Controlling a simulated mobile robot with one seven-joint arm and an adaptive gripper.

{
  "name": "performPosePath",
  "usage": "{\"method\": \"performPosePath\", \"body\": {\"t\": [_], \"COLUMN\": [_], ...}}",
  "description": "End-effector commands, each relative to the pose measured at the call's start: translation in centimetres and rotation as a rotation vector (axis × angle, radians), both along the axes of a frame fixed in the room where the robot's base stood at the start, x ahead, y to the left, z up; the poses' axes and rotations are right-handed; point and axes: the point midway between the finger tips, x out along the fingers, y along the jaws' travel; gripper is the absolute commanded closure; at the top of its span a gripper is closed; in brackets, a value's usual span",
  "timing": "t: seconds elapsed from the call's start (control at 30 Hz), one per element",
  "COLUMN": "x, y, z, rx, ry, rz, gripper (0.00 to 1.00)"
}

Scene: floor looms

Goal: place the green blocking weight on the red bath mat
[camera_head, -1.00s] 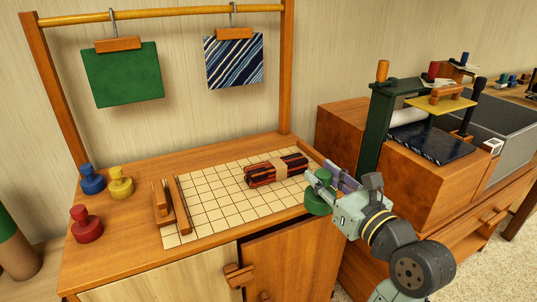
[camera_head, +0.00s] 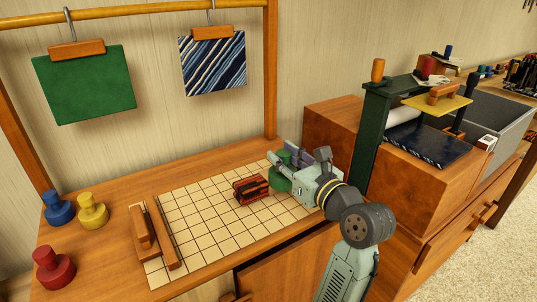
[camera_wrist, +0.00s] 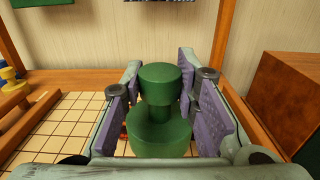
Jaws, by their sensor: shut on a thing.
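The green blocking weight (camera_head: 281,181) is held upright in my gripper (camera_head: 299,166), over the right side of the gridded board. In the wrist view the weight (camera_wrist: 160,135) stands between the purple finger pads of my gripper (camera_wrist: 160,106). I cannot tell whether this bundle is the red bath mat; no other red mat shows clearly. I cannot tell whether the weight touches the bundle.
The gridded board (camera_head: 205,215) has clear squares left and front. A wooden block and bar (camera_head: 150,235) lie at its left edge. Blue (camera_head: 58,208), yellow (camera_head: 92,211) and red (camera_head: 53,269) weights stand further left. A dark green press frame (camera_head: 371,140) stands right.

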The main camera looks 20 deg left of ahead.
Motion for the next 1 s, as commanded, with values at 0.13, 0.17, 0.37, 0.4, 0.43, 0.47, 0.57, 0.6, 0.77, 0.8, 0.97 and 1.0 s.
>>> {"method": "performPosePath", "body": {"t": [0.13,0.17,0.37,0.4,0.43,0.47,0.57,0.6,0.77,0.8,0.97,1.0], "x": [2.8,3.4,6.5,6.8,7.1,7.3,7.6,7.7,7.7,7.7,7.7,7.6], "y": [2.4,2.9,5.3,5.6,5.8,6.0,6.3,6.3,6.2,6.2,6.2,6.2], "z": [0.0,-0.1,-0.4,-0.5,-0.5,-0.5,-0.7,-0.9,-2.6,-3.1,-4.2,-4.2], "rx": [0.004,0.003,0.003,0.003,0.003,0.003,0.003,0.003,0.002,0.002,0.005,0.004], "ry": [-0.002,-0.002,-0.004,-0.005,-0.005,-0.005,-0.005,-0.004,0.0,0.0,-0.004,-0.004], "rz": [0.003,0.003,0.0,0.001,0.001,0.001,0.0,0.0,-0.002,-0.002,-0.001,-0.001], "gripper": [1.0,1.0,1.0,1.0,1.0,1.0,1.0,1.0,1.0,1.0,1.0,1.0]}}
